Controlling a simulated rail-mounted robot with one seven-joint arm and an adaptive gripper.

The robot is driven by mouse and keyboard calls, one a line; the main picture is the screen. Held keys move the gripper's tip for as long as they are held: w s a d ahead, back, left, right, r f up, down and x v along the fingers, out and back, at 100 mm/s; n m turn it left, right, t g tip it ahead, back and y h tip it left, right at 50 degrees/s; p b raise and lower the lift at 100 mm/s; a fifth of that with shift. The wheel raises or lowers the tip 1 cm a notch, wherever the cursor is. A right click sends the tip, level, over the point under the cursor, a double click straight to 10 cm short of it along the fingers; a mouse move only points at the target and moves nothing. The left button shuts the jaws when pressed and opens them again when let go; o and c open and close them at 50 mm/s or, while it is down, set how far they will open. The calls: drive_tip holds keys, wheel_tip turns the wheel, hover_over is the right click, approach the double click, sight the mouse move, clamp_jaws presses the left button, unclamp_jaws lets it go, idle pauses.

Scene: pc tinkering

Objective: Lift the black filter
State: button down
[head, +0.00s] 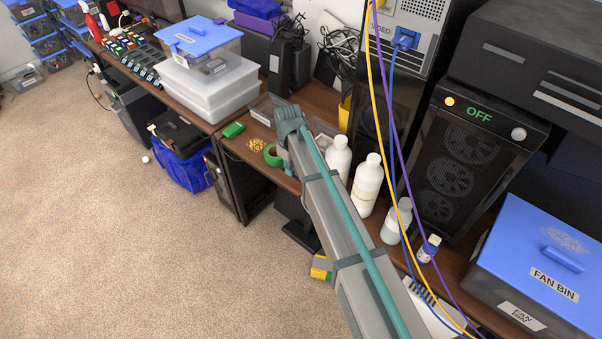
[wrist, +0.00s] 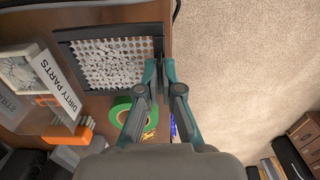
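The black filter (wrist: 64,65) shows in the wrist view as a square dark frame around a pale, dotted mesh. It is over or on the brown desk, close to the front edge; I cannot tell whether it touches the desk. My gripper (wrist: 160,66) is at the frame's right side, its fingers close together on either side of that dark edge. It looks shut on the edge, though the contact is small in view. In the head view my gripper (head: 287,125) is above the desk, and my arm hides the filter.
Green tape (wrist: 122,112) lies just below the filter in the wrist view. A DIRTY PARTS tray (wrist: 58,90) is to its left. In the head view, white bottles (head: 367,185) stand right of my arm and clear boxes (head: 210,88) sit beyond. Carpet lies past the desk edge.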

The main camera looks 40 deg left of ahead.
drive_tip(key=shift+r+p, duration=0.85)
drive_tip(key=shift+r, duration=1.15)
